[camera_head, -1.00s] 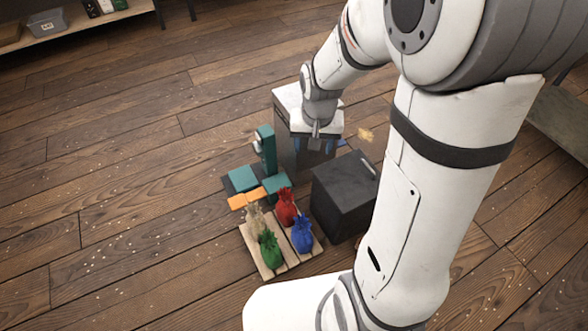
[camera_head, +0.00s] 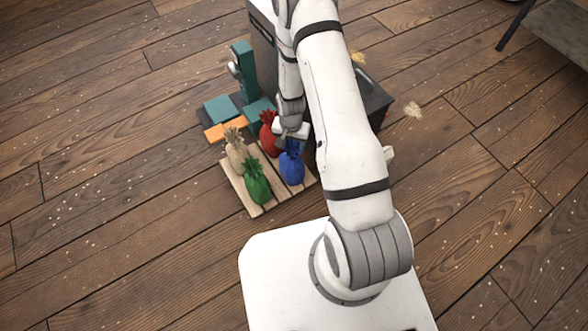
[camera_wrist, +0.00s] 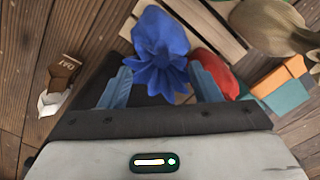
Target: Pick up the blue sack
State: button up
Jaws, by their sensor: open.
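The blue sack (camera_head: 291,166) stands on a wooden pallet (camera_head: 284,195), at its right side in the head view. In the wrist view the blue sack (camera_wrist: 160,50) is at the top middle, its gathered top towards me. My gripper (camera_head: 288,142) is just behind and above the sack in the head view. In the wrist view its two blue fingers (camera_wrist: 160,88) are apart, one to each side of the sack's gathered top. I cannot tell whether they touch it. Nothing is held.
The red sack (camera_head: 268,132) is close by, partly behind my right finger in the wrist view. The tan sack (camera_head: 236,150) and green sack (camera_head: 256,182) share the pallet. A dark box (camera_head: 372,100) stands behind my arm. Floor left of the pallet is clear.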

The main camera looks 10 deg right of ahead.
aim_at(291, 147)
jog(key=f+b, duration=0.1)
jog(key=f, duration=0.1)
jog(key=f+b, duration=0.1)
jog(key=f, duration=0.1)
jog(key=f+b, duration=0.1)
jog(key=f, duration=0.1)
jog(key=shift+w+d+f, duration=0.1)
jog(key=shift+w, duration=0.3)
jog(key=shift+c, duration=0.3)
jog(key=c, duration=1.2)
jog(key=shift+w, duration=0.1)
